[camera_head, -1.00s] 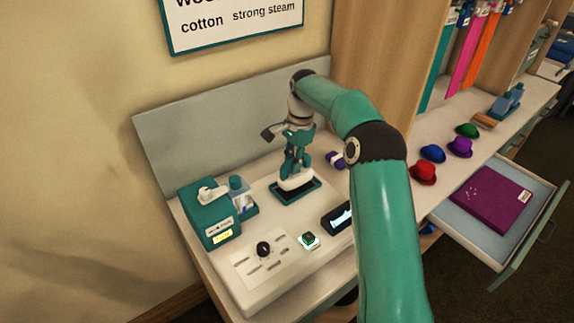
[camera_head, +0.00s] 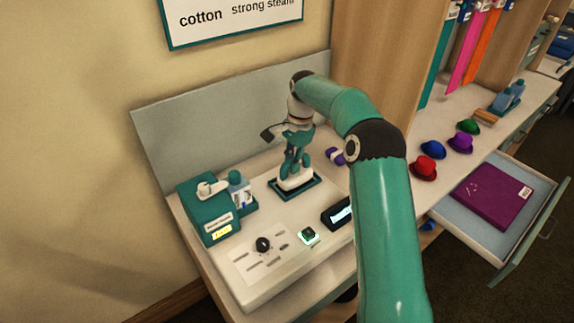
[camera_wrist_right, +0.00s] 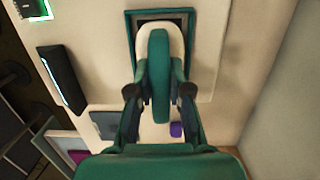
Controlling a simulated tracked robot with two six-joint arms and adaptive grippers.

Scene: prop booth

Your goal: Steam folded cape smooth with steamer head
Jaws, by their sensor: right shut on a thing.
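The steamer head (camera_head: 295,181) has a white base and a teal handle. It stands on a dark, teal-edged rest (camera_head: 313,187) on the white panel. My right gripper (camera_head: 298,160) is shut on its handle from above. In the right wrist view the steamer head (camera_wrist_right: 159,50) shows between the two fingers of my right gripper (camera_wrist_right: 160,92), over the rest (camera_wrist_right: 132,28). A folded purple cloth with a white tag, apparently the cape (camera_head: 490,194), lies flat in an open drawer (camera_head: 446,211) at right, away from the gripper. My left gripper is not in view.
The panel has a black knob (camera_head: 263,244), a lit green button (camera_head: 308,235) and a dark display (camera_head: 338,213). A teal box (camera_head: 207,215) stands left. Several small hats, including a red one (camera_head: 424,167), sit right of my arm. A grey board (camera_head: 230,125) closes the back.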

